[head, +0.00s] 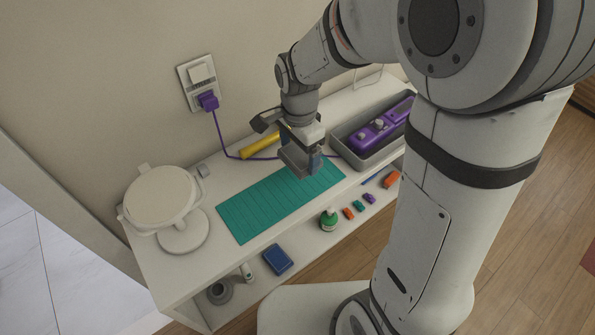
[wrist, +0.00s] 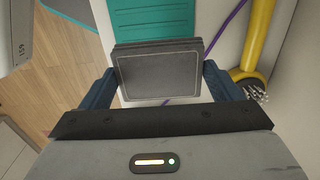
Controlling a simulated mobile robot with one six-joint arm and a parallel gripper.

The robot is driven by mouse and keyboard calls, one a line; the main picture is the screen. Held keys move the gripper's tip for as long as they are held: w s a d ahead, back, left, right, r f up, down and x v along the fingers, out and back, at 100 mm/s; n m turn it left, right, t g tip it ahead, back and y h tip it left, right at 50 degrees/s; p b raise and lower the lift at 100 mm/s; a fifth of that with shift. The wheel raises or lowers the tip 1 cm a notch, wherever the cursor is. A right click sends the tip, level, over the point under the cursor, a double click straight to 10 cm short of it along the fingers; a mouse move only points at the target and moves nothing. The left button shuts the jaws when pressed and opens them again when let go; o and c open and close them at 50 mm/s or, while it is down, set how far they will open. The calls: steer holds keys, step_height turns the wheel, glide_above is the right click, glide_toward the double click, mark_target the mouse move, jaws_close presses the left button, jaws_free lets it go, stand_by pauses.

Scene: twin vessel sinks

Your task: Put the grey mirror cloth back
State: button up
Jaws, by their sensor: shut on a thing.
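My gripper (head: 305,162) is shut on the grey mirror cloth (head: 296,156), a flat, folded dark-grey rectangle. In the wrist view the cloth (wrist: 160,74) spans the space between the two blue fingers (wrist: 162,88). The gripper holds it over the far right part of the green mat (head: 262,208). The height above the mat is hard to tell. A round white mirror (head: 160,197) on a stand is at the left end of the white counter. A small grey piece (head: 203,170) lies just behind it.
A yellow tube (head: 260,146) lies behind the mat, and a purple cable (head: 222,140) runs from the wall plug. A grey tray (head: 372,158) with a purple device is to the right. A lower shelf holds a blue box (head: 277,260), a green bottle (head: 328,219) and several small blocks.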

steer(key=shift+f, duration=3.2)
steer(key=shift+f, duration=0.15)
steer(key=o, duration=0.7)
steer(key=shift+o, duration=0.2)
